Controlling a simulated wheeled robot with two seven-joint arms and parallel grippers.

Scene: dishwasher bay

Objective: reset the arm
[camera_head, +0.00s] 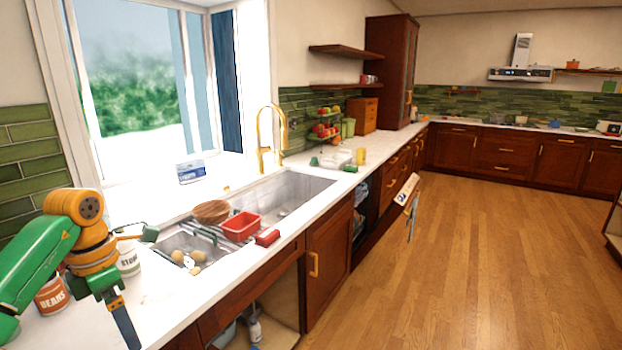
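My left arm (40,260), green with orange joints, comes in from the left over the near end of the white counter. It is bent at an orange joint, and its wrist points down. My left gripper (124,322) hangs at the counter's front edge with a dark finger pointing down. The fingers overlap from this angle, so their opening cannot be judged. I see nothing held in it. My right arm and gripper are out of view.
A beans can (52,296) and a white can (129,260) stand close to my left arm. The sink (290,190) has a wooden bowl (211,212) and red tub (241,226) by it. A cabinet below is open. The wooden floor (470,270) is clear.

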